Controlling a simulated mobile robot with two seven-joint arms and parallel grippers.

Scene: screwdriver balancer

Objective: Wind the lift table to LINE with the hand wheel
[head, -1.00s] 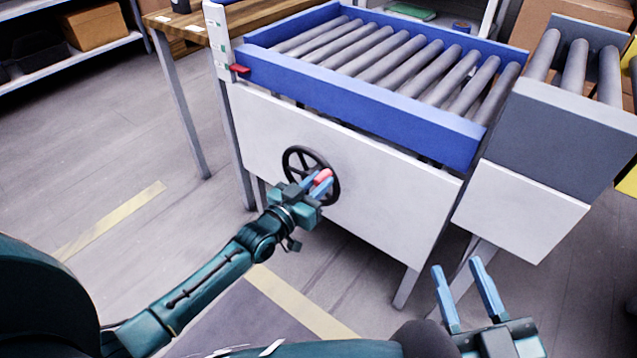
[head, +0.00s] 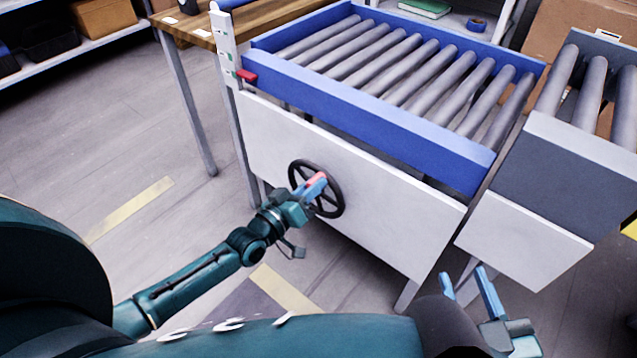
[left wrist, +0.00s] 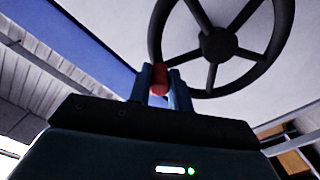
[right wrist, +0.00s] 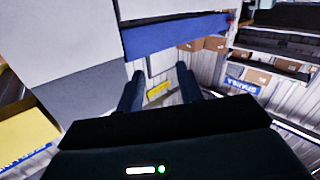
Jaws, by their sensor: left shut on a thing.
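The hand wheel (head: 331,199) is a black spoked wheel on the white front panel of the lift table. Its red handle (left wrist: 160,78) sits at the rim. My left gripper (head: 317,186) is shut on this handle; its two blue fingers lie on either side of it in the left wrist view (left wrist: 160,82). The lift table (head: 370,108) has a blue frame with grey rollers. A red pointer (head: 247,76) sits beside the white marked post (head: 228,60) at its left corner; the marks are too small to read. My right gripper (head: 469,284) is open and empty, low at the right.
A fixed grey roller conveyor (head: 560,165) stands just right of the lift table. A wooden table (head: 200,32) is behind at the left. Shelves (head: 90,40) with boxes stand further back. The floor left of the lift table is clear.

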